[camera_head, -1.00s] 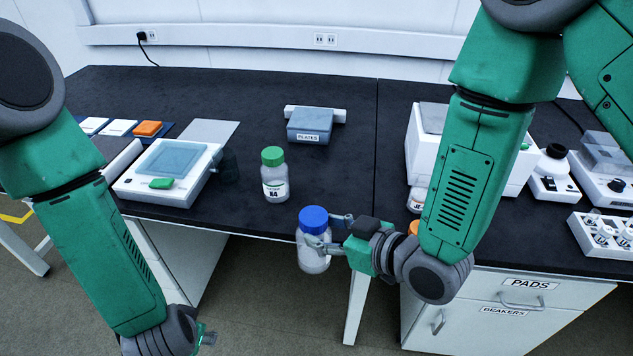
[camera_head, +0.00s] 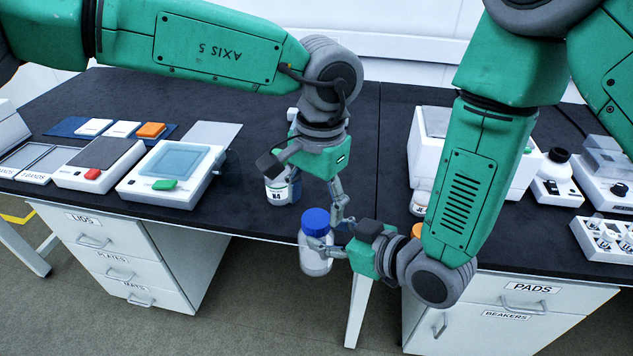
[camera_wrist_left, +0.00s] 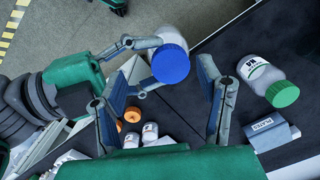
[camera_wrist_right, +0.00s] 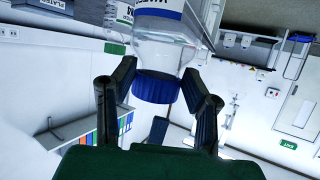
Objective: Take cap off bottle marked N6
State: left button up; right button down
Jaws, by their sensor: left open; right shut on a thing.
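A clear bottle (camera_head: 315,262) with a blue cap (camera_head: 315,221) is held upright in front of the bench edge by my right gripper (camera_head: 325,246). Its label is not readable in the head view. The right wrist view shows the blue cap (camera_wrist_right: 156,88) between that gripper's fingers, with the bottle body beyond.
A green-capped bottle (camera_head: 277,192), apparently marked N4, stands on the bench, partly hidden behind my left gripper; its cap (camera_wrist_left: 282,94) shows in the left wrist view. A scale-like device (camera_head: 170,172) is left, a white box (camera_head: 426,155) right. The bench front edge is close.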

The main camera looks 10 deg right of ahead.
aim_at(319, 216)
pick_arm(q)
jog(key=shift+w+d+r+n+h, duration=0.2)
jog(key=shift+w+r, duration=0.15)
jog(key=shift+w, duration=0.25)
jog(key=shift+w+d+r+n+h, duration=0.1)
jog(key=shift+w+r+n, duration=0.15)
jog(key=shift+w, duration=0.3)
jog(key=shift+w+d+f, duration=0.1)
jog(key=shift+f, duration=0.05)
notch_tip(319, 216, down, 7)
jog(key=shift+f, duration=0.2)
jog(key=shift+d, duration=0.1)
jog(key=c, duration=1.2)
jog(key=o, duration=1.3)
